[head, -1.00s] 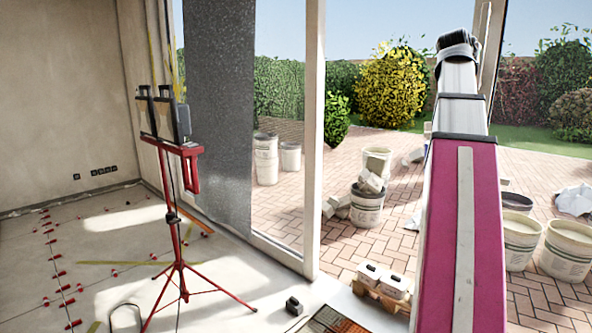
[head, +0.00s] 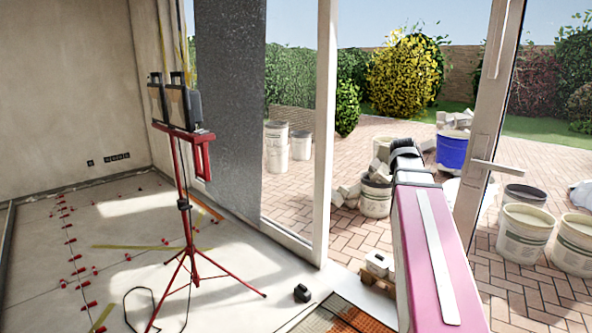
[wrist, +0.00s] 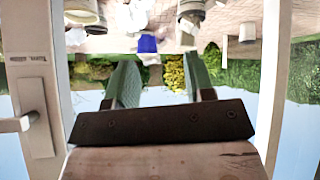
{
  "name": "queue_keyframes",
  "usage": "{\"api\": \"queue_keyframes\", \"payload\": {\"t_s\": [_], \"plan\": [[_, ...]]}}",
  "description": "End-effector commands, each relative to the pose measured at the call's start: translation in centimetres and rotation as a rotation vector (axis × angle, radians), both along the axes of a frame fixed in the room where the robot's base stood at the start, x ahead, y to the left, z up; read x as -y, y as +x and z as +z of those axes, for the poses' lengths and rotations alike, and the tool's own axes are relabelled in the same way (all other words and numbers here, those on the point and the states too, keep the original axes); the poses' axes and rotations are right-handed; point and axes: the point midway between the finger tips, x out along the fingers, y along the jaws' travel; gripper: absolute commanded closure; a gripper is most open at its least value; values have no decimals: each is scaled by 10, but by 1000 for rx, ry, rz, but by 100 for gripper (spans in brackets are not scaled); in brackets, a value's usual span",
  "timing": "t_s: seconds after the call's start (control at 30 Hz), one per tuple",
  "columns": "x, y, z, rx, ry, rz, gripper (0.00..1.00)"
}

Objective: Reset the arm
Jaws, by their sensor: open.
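My arm (head: 432,245) is a pink link with a pale stripe, and it reaches from the lower right towards the open doorway in the head view. Its far end, dark and grey, is at about the height of the buckets outside. My gripper (wrist: 160,80) shows in the wrist view, which is upside down. Its two green fingers are wide apart with nothing between them. The fingers do not show clearly in the head view.
A glazed door with a handle (head: 497,168) stands close right of my arm. A red tripod lamp (head: 186,200) stands on the floor at left, among several red tile clips (head: 75,270). Outside are a blue bucket (head: 452,151), a white bucket (head: 525,232) and other buckets.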

Motion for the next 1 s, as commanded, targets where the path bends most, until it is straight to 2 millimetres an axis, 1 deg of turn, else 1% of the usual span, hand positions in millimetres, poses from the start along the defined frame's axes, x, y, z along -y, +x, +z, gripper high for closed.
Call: {"api": "queue_keyframes", "payload": {"t_s": [0.03,0.07,0.1,0.17,0.2,0.27,0.3,0.5,0.67,0.8,0.9,1.0], "plan": [[-12,-5,-24,-37,14,17,51],[-18,-6,-36,-55,22,27,51],[-26,-9,-52,-82,32,38,51],[-37,-15,-75,-122,47,56,51],[-45,-18,-90,-148,57,70,51],[-57,-25,-113,-187,70,88,51],[-64,-30,-128,-214,80,99,51],[-103,-60,-198,-347,126,161,51],[-133,-90,-250,-453,161,208,51],[-157,-121,-292,-548,191,248,51],[-172,-143,-318,-610,209,276,51],[-185,-163,-338,-664,226,299,51]]}}
